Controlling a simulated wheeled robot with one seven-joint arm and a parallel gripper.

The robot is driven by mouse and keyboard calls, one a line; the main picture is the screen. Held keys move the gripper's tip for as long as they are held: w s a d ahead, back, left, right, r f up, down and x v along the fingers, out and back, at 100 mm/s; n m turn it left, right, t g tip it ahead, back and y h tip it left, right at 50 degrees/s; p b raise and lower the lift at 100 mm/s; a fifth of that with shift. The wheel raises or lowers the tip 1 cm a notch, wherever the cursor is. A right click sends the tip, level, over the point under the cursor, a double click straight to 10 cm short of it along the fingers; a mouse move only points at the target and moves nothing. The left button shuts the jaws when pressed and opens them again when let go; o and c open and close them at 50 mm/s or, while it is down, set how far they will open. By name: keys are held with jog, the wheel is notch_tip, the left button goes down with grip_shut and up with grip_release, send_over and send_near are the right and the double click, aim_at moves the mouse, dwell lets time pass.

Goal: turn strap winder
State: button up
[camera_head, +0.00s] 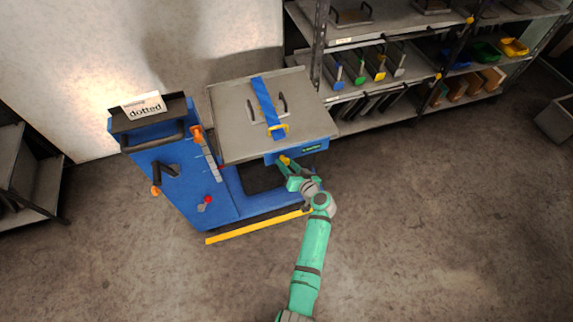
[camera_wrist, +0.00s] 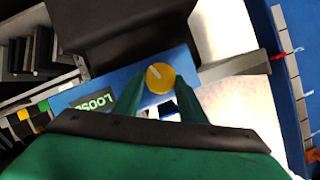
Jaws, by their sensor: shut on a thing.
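The strap winder, a round yellow knob (camera_wrist: 160,78) with a pale line on its face, sits on a blue front panel (camera_wrist: 110,90). Beside it is a dark label reading "LOOSE" (camera_wrist: 94,101), upside down in the wrist view. My gripper (camera_wrist: 161,92) is shut on the knob, with one green finger on each side of it. In the head view my gripper (camera_head: 288,166) is at the front of the cart's blue panel (camera_head: 308,149). A blue strap (camera_head: 267,100) with a yellow buckle (camera_head: 278,131) runs across the grey plate (camera_head: 235,135) on top.
The blue cart (camera_head: 185,190) carries a sign reading "dotted" (camera_head: 144,107), a black crank (camera_head: 165,171) and a red knob (camera_head: 208,199). A yellow bar (camera_head: 255,227) runs low along its front. Shelving (camera_head: 400,88) stands behind right.

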jog(key=shift+d+m+y, duration=0.1)
jog(key=shift+m+y, duration=0.2)
jog(key=shift+m, duration=0.1)
jog(key=o, duration=1)
jog(key=v, duration=1)
jog(key=shift+s+d, duration=0.25)
jog(key=shift+s, duration=0.05)
